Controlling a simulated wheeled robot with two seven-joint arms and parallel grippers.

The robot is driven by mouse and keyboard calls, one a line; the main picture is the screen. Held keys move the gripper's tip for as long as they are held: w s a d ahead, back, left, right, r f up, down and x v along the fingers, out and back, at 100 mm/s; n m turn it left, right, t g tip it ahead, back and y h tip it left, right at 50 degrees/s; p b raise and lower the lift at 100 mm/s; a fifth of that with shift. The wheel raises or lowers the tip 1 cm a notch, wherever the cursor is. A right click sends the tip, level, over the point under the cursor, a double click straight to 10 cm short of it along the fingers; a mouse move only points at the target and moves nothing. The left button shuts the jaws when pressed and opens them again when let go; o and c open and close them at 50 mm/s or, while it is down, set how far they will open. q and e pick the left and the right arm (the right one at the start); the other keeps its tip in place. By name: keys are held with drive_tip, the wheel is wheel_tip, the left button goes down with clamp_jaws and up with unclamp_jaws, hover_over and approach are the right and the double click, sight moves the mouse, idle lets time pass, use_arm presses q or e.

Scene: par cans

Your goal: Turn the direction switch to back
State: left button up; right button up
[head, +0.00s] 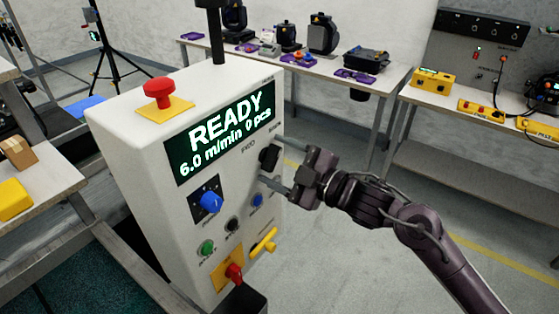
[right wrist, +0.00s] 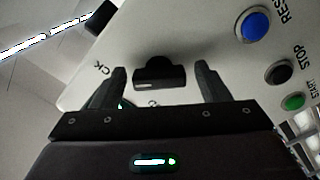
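The control box (head: 150,150) stands at the left of the head view, its display reading READY. A black knob (head: 268,157), which I take for the direction switch, sits on its front near the right edge. In the right wrist view the knob (right wrist: 159,73) stands just beyond my fingertips, between them, with a partly hidden label ending in "CK" beside it. My right gripper (head: 280,165) is open, one finger on each side of the knob; no contact shows. It also shows in the right wrist view (right wrist: 163,80). My left gripper is out of view.
The panel also carries a blue knob (head: 210,202), a blue button (head: 257,200), a green button (head: 207,247), a yellow handle (head: 264,241) and a red switch (head: 234,272). A red stop button (head: 158,90) tops the box. Open floor lies to the right.

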drive_tip(key=b+v, duration=0.2)
drive_tip(key=v, duration=0.5)
drive_tip(key=shift+s+d, duration=0.25)
drive_tip(key=shift+d, duration=0.05)
idle(0.3)
